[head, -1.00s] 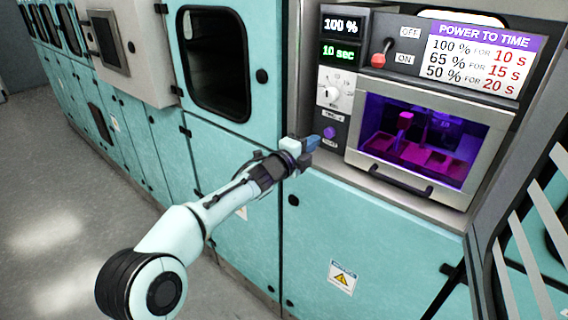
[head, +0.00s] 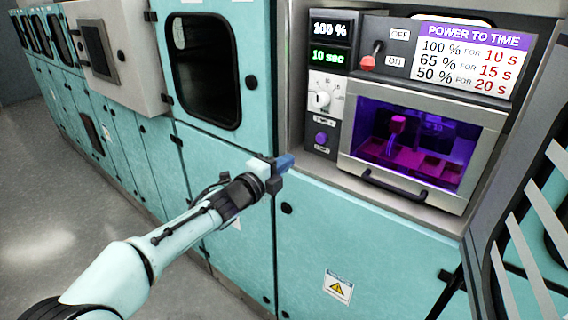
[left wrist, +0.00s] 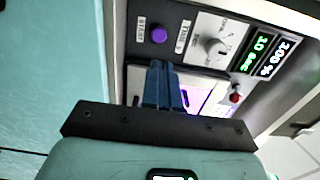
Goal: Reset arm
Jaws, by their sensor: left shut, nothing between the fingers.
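My left gripper (head: 284,164) has blue fingers and is shut and empty. In the head view it is in front of the teal cabinet, left of the machine's control panel and apart from it. In the left wrist view the shut fingers (left wrist: 162,86) point toward the machine, with the purple button (left wrist: 159,35) beyond them. My right gripper is not in view.
The machine has a purple-lit window (head: 415,145), a handle (head: 395,190), a red-tipped switch (head: 369,62), a dial (head: 322,99) and displays reading 100 % and 10 sec (head: 328,56). A slatted panel (head: 530,230) stands at the right. Floor (head: 60,220) at the left is clear.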

